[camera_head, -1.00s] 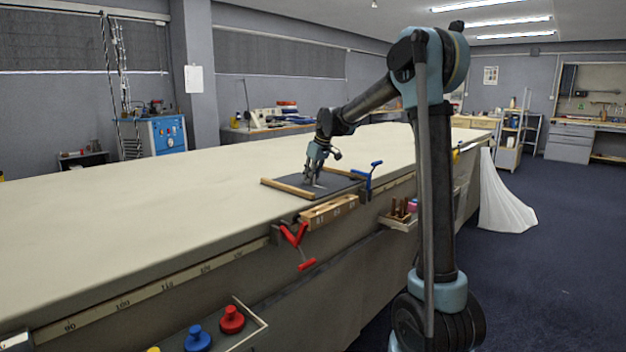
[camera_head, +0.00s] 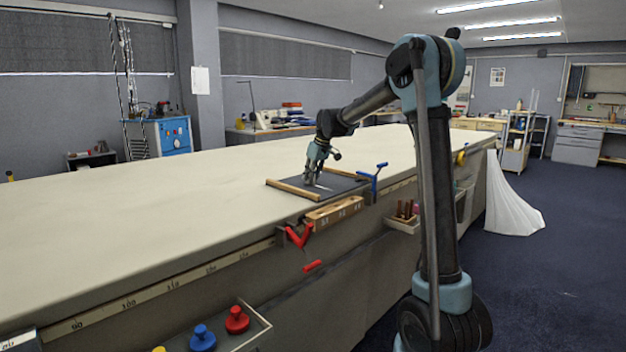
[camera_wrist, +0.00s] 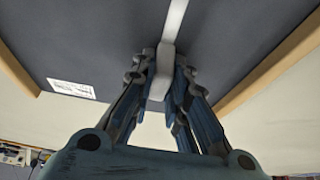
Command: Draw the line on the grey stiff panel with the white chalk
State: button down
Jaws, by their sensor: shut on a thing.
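The grey stiff panel (camera_head: 345,182) lies flat on the long table between two wooden strips. It fills much of the wrist view (camera_wrist: 90,40). My gripper (camera_head: 311,182) is over the panel, pointing down at it. In the wrist view my gripper (camera_wrist: 161,85) is shut on the white chalk (camera_wrist: 161,75), which sits between the fingers. A white line (camera_wrist: 178,18) runs on the panel from the chalk toward the top of that view. The fingers hide part of the chalk, and its exact contact with the panel is hard to see.
Wooden strips (camera_head: 293,189) border the panel. A blue clamp (camera_head: 374,180) stands at its right corner and a red clamp (camera_head: 299,237) on the table's front edge. The cloth table (camera_head: 130,220) is clear to the left.

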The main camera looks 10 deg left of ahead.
jog(key=shift+a, duration=0.1)
jog(key=shift+w+a, duration=0.65)
jog(key=shift+a, duration=0.05)
jog(key=shift+w+a, duration=0.1)
jog(key=shift+a, duration=0.05)
jog(key=shift+w+a, duration=0.55)
jog(key=shift+a, duration=0.15)
jog(key=shift+w+a, duration=0.6)
jog(key=shift+a, duration=0.15)
jog(key=shift+s+d, duration=0.1)
jog(key=shift+d, duration=0.05)
jog(key=shift+s+d+r, duration=0.1)
jog(key=shift+s+d, duration=0.45)
jog(key=shift+d, duration=0.15)
